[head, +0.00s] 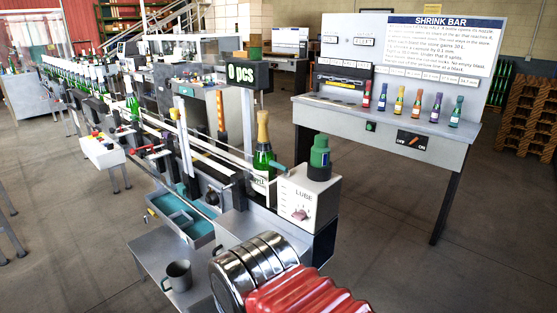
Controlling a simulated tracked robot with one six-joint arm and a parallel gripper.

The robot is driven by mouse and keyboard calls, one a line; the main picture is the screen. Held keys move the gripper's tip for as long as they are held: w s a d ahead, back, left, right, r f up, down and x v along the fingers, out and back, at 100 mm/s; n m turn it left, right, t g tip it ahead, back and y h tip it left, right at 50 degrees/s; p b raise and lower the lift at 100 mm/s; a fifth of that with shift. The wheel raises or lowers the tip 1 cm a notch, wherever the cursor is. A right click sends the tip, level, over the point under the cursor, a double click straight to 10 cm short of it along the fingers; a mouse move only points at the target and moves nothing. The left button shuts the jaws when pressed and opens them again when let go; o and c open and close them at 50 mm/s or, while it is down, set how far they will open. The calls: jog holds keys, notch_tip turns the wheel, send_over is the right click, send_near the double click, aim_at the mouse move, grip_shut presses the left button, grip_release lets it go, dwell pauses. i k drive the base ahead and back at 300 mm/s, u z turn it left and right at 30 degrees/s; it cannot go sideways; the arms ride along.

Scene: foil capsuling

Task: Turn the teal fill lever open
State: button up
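A small teal lever-like piece (277,166) sticks out at the upper left of a white box marked LUBE (308,197). It points left, towards the green bottle with gold foil (263,150). It is too small here to tell whether it is open or shut. A dark green capped container (319,158) stands on top of the box. My gripper is not in view.
A grey mug (178,275) stands on a low metal table (155,252). A ribbed steel cylinder (240,282) and a red ribbed object (305,293) fill the near foreground. The shrink bar bench (385,122) with colored bottles stands behind right. Open floor lies at right.

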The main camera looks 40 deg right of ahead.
aim_at(287, 173)
jog(key=z, duration=0.3)
jog(key=i, duration=1)
jog(key=z, duration=0.05)
